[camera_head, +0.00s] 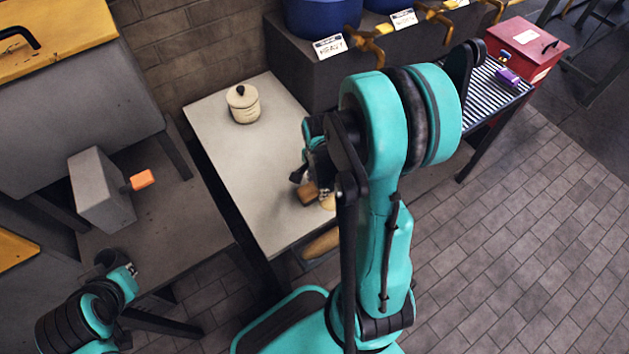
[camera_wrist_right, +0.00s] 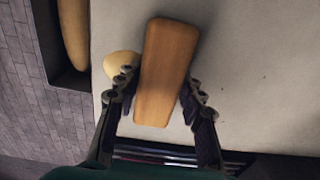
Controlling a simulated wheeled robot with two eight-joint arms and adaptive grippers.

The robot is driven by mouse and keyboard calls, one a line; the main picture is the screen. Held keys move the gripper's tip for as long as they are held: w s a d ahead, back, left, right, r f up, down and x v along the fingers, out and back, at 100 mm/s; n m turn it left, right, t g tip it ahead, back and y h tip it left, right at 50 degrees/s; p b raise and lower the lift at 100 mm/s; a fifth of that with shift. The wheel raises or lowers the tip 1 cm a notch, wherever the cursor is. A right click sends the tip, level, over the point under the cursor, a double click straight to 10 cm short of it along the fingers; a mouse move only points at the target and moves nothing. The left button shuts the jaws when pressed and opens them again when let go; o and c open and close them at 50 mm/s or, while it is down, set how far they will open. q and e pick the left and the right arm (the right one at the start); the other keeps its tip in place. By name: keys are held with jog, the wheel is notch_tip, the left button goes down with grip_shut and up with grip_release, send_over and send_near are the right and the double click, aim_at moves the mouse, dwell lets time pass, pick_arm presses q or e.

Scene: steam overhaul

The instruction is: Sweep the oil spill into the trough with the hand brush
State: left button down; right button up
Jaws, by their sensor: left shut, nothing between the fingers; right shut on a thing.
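My right gripper (camera_wrist_right: 158,88) is shut on the hand brush (camera_wrist_right: 165,70), a brown wooden block between its fingers. In the head view the brush (camera_head: 308,193) is low over or on the pale worktop (camera_head: 232,165), near its front edge; contact is not clear. My right arm covers part of it. A pale yellow rounded patch or object (camera_wrist_right: 120,64) lies beside the brush, partly behind a finger; I cannot tell whether it is the oil. A dark trough-like recess (camera_wrist_right: 82,79) runs along the worktop edge. My left gripper (camera_head: 131,271) is shut and empty at lower left.
A long tan rounded thing (camera_wrist_right: 74,32) lies in the recess. A cream lidded jar (camera_head: 243,103) stands at the worktop's back. Blue drums (camera_head: 322,16) with brass taps stand behind. A grey block (camera_head: 101,190) with an orange tab is at left; a red box (camera_head: 527,48) is far right.

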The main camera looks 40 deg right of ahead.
jog(key=shift+s, duration=1.5)
jog(key=shift+s+a, duration=0.2)
jog(key=shift+s, duration=1.9)
jog(key=shift+r, duration=0.15)
notch_tip(320, 180, up, 7)
jog(key=p, duration=0.5)
jog(key=shift+p, duration=0.35)
jog(key=shift+w, duration=0.1)
